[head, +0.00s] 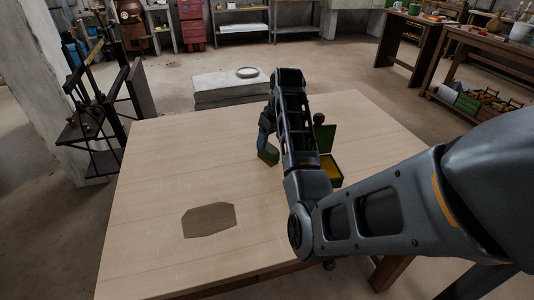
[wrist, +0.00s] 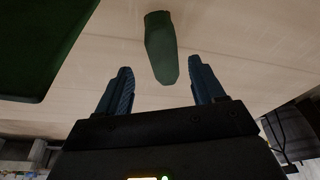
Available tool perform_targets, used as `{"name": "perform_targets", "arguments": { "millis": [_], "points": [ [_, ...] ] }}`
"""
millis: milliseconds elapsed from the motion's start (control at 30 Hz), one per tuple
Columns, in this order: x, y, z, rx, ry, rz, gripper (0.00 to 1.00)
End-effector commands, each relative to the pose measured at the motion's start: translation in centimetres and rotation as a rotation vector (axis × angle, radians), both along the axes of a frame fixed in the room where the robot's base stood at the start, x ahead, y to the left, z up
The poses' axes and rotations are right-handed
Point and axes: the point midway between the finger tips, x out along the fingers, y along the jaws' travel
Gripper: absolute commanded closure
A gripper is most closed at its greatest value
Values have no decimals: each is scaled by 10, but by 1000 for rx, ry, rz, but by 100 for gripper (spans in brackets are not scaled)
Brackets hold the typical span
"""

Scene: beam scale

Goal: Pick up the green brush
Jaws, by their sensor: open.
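The green brush (wrist: 160,50) shows in the wrist view as a long dark green block, lying beyond and between my two fingertips. No contact is visible. My arm hides part of the table behind it.
A green box (head: 330,178) with a yellow inside and raised lid stands right of my gripper, partly behind my arm. A large dark green surface (wrist: 40,45) fills the wrist view's upper left. A brown flat board (head: 209,220) lies on the wooden table (head: 150,180), whose left side is clear.

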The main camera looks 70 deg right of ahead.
Motion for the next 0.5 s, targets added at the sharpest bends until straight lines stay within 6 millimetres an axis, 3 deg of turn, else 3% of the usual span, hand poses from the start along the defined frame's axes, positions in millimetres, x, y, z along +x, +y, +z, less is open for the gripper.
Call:
{"name": "perform_targets", "arguments": {
  "millis": [500],
  "points": [
    [17,-2,-57,-1,0,0,32]
  ]
}}
